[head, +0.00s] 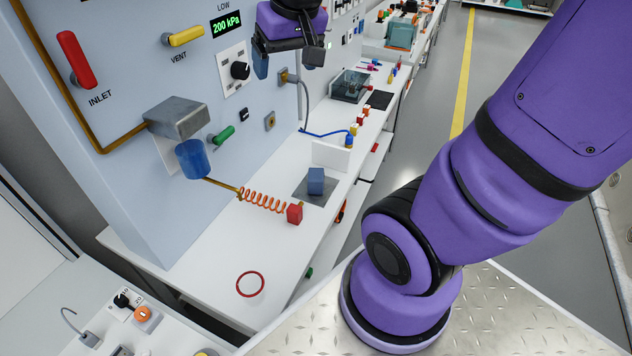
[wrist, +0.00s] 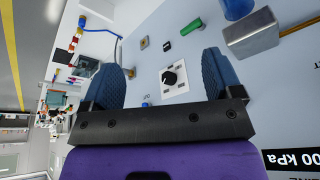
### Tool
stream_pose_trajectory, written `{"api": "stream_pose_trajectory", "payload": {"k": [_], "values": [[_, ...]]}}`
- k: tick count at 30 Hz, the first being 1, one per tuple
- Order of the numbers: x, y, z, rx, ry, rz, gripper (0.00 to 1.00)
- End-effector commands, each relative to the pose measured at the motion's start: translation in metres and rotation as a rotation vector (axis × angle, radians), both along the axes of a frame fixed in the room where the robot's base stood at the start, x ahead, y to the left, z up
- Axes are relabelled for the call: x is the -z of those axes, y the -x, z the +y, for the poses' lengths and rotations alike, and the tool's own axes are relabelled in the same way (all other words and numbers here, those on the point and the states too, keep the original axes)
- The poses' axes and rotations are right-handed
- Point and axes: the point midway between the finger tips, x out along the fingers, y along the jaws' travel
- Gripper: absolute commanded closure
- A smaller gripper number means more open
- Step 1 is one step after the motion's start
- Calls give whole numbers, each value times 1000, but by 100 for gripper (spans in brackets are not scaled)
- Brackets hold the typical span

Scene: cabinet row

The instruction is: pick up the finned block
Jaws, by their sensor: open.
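A small blue-grey block (head: 316,181) sits on a dark grey square pad (head: 308,194) on the white counter. It is the likeliest finned block, but fins are too small to make out. My gripper (head: 288,62) is at the top of the head view, in front of the panel and well above and behind the block. It is open and empty. In the wrist view its two blue ribbed fingers (wrist: 166,78) are spread apart, facing the panel with the black knob. I cannot make out the block in the wrist view.
A red cube (head: 295,213) ends an orange coiled spring left of the block. A white upright plate (head: 331,157) stands just behind it. A blue cylinder (head: 192,159) hangs under a grey metal box (head: 177,118) on the panel. A red ring (head: 250,284) lies on the near counter.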

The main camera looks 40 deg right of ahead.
Motion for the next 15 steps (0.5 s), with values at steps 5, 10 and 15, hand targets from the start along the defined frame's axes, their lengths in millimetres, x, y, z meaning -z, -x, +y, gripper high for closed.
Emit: {"api": "stream_pose_trajectory", "payload": {"k": [5,10,15], "values": [[26,-32,-18,62,-16,41,15],[54,-58,-36,121,-30,76,15],[86,-82,-55,182,-45,109,15]]}}
